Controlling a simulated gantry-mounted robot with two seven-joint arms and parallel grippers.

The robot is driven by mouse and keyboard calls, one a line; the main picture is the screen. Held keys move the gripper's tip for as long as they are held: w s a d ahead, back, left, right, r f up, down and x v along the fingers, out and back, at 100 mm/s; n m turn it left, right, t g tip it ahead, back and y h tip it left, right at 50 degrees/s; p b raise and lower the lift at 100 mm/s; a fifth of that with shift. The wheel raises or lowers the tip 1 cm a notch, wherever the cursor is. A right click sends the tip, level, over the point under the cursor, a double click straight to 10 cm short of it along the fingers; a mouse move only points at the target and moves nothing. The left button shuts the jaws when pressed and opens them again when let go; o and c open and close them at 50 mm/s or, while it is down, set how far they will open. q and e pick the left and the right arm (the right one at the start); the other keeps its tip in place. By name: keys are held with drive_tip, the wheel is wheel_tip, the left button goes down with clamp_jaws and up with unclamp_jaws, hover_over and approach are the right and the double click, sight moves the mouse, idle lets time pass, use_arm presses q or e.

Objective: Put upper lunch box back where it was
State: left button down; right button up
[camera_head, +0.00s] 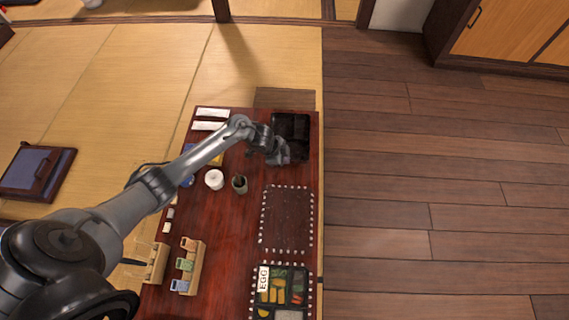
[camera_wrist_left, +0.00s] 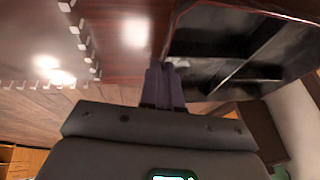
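The upper lunch box (camera_head: 291,124) is black and looks empty, with compartments. It is at the far right end of the red table. In the left wrist view the lunch box (camera_wrist_left: 215,45) shows its divider walls up close. My left gripper (camera_head: 280,155) is at the box's near side; its fingers (camera_wrist_left: 163,88) are close together at the box's wall and appear shut on it. Whether the box rests on the table is hard to tell. A second lunch box (camera_head: 281,284) with food and an EGG label is at the near end. My right gripper is not in view.
A dotted rectangle (camera_head: 287,186) marks a bare part of the table between the boxes. A white pot (camera_head: 214,180) and a dark cup (camera_head: 239,184) stand left of it. Wooden racks (camera_head: 193,257) with small coloured pieces are at the near left.

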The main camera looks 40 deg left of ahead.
use_arm(q)
wheel_tip(320, 180, down, 3)
drive_tip(key=shift+r+b, duration=0.1)
drive_tip(key=shift+b, duration=0.7)
drive_tip(key=shift+s, duration=0.1)
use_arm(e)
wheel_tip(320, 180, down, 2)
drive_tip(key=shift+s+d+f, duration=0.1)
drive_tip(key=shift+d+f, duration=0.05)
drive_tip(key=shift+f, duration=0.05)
use_arm(q)
drive_tip(key=c, duration=1.8)
unclamp_jaws()
drive_tip(key=o, duration=0.4)
